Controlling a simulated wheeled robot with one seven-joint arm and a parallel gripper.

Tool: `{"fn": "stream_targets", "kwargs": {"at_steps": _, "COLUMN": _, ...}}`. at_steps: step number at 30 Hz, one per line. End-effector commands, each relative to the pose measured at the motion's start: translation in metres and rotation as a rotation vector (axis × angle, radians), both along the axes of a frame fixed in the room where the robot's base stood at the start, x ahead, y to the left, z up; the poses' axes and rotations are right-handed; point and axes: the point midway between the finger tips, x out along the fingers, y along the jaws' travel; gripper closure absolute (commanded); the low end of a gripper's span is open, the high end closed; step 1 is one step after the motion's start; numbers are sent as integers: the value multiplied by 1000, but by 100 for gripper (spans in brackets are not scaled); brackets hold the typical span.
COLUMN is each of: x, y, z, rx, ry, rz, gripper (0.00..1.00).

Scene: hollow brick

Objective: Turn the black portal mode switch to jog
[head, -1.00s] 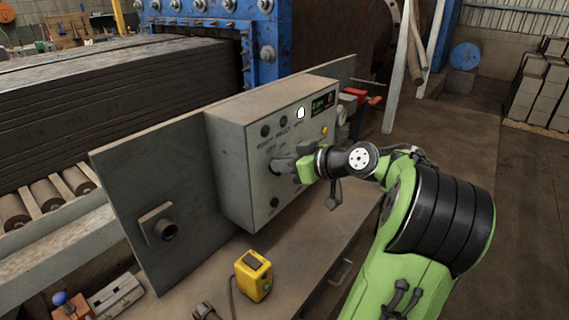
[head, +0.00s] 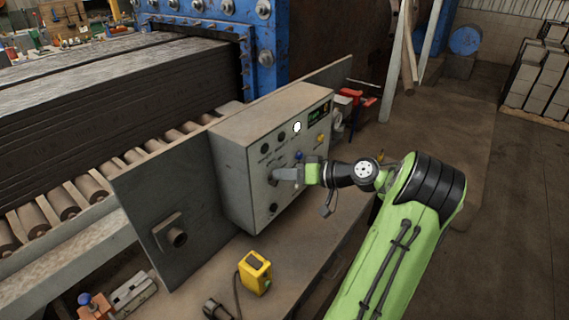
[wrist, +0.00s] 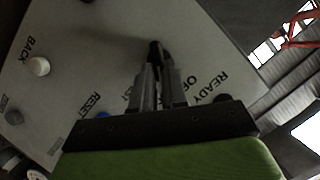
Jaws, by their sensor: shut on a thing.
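The grey control box (head: 240,185) stands on the bench, its front panel facing right. My gripper (head: 277,175) reaches the panel from the right in the head view. In the wrist view my gripper (wrist: 158,68) is shut on a small black knob (wrist: 156,47) at the panel, which I take to be the portal mode switch. The fingers hide most of the knob and its labels, so I cannot tell which position it points to. The labels READY, RESET and BACK show upside down or tilted around it.
A white lamp (head: 297,127) is lit and a yellow button (head: 320,138) sits on the panel. A white button (wrist: 39,66) and a blue button (wrist: 102,116) are near my gripper.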

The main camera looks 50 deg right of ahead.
Motion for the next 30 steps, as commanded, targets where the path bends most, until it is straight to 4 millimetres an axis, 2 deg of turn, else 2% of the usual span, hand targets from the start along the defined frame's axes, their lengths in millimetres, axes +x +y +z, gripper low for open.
{"fn": "stream_targets", "kwargs": {"at_steps": 9, "x": 0, "y": -2, "z": 0, "rx": 127, "ry": 10, "rz": -1, "gripper": 100}}
{"fn": "stream_targets", "kwargs": {"at_steps": 25, "x": 0, "y": -3, "z": -2, "rx": 153, "ry": 10, "rz": -2, "gripper": 100}}
{"fn": "stream_targets", "kwargs": {"at_steps": 26, "x": 0, "y": -3, "z": -2, "rx": 152, "ry": 11, "rz": -2, "gripper": 86}}
{"fn": "stream_targets", "kwargs": {"at_steps": 30, "x": 0, "y": -3, "z": -2, "rx": 153, "ry": 10, "rz": -2, "gripper": 64}}
